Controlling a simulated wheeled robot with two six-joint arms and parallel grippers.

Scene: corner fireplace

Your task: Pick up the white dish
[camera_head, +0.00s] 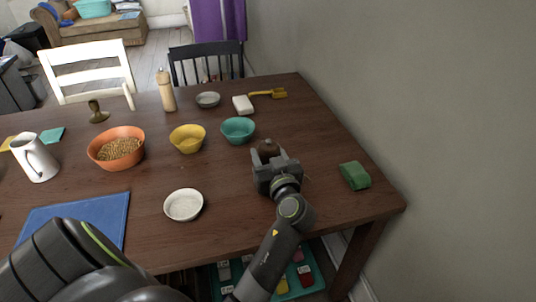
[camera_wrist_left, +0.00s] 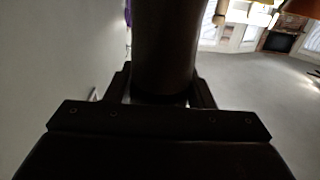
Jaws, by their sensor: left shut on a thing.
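The white dish (camera_head: 183,206) is a small round shallow bowl. It stands upright and empty near the front edge of the wooden table in the head view. My left gripper (camera_head: 272,160) is to the right of the dish and farther back, apart from it. It is shut on a dark brown thing (camera_head: 267,147) with a rounded top; the gripper hides its lower part. In the left wrist view this dark thing (camera_wrist_left: 166,45) looks like a thick cylinder between the fingers. My right gripper is not in view.
Near the dish are a blue mat (camera_head: 75,218), an orange bowl of grain (camera_head: 116,148), a yellow bowl (camera_head: 187,138) and a teal bowl (camera_head: 238,129). A white jug (camera_head: 36,160) stands left. A green block (camera_head: 355,175) lies right. Bare table (camera_head: 225,195) separates dish and gripper.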

